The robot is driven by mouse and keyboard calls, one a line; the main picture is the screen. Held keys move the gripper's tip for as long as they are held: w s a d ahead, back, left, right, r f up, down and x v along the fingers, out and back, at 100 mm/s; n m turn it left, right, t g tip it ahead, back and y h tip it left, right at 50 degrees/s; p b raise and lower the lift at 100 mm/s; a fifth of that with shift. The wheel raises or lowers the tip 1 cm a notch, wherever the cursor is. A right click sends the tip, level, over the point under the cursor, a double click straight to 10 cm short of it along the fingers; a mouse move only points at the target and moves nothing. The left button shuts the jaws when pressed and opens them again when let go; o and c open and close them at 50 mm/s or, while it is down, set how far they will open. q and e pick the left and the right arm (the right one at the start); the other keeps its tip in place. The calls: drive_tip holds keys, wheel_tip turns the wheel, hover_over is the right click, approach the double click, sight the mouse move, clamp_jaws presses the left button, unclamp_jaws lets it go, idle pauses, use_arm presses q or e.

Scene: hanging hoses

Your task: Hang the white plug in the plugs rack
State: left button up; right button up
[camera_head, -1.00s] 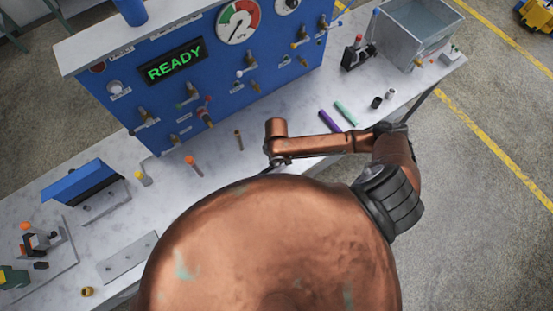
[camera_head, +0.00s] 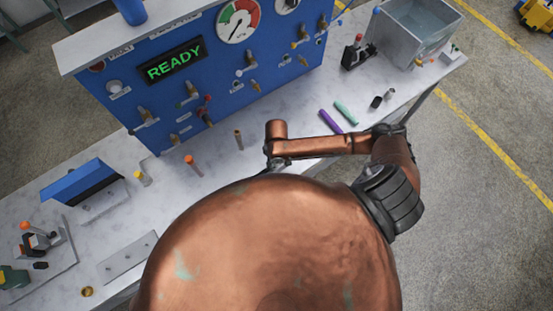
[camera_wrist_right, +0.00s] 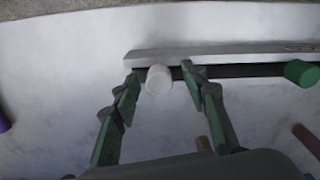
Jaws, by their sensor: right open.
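The white plug (camera_wrist_right: 158,80) shows in the right wrist view as a short white cylinder end at the left part of the rack (camera_wrist_right: 235,71), a dark rail under a pale strip. My right gripper (camera_wrist_right: 160,78), with green-and-grey fingers, is open, one finger on each side of the white plug. The fingertips reach the rail's height; I cannot tell whether they touch the plug. A green plug (camera_wrist_right: 301,73) sits at the rack's right end. In the head view my own body and arm hide the rack and the right gripper. My left gripper is not in view.
The pale bench (camera_head: 205,205) carries a blue panel (camera_head: 190,75) reading READY. A purple cylinder (camera_head: 330,122), a teal cylinder (camera_head: 346,113), an orange-topped peg (camera_head: 193,166) and a brown peg (camera_head: 239,140) are on it. A metal basin (camera_head: 418,30) is at the back right.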

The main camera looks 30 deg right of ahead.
drive_tip(key=shift+r, duration=0.2)
wheel_tip(320, 180, up, 12)
drive_tip(key=shift+f, duration=0.15)
drive_tip(key=shift+a+f, duration=0.1)
idle(0.7)
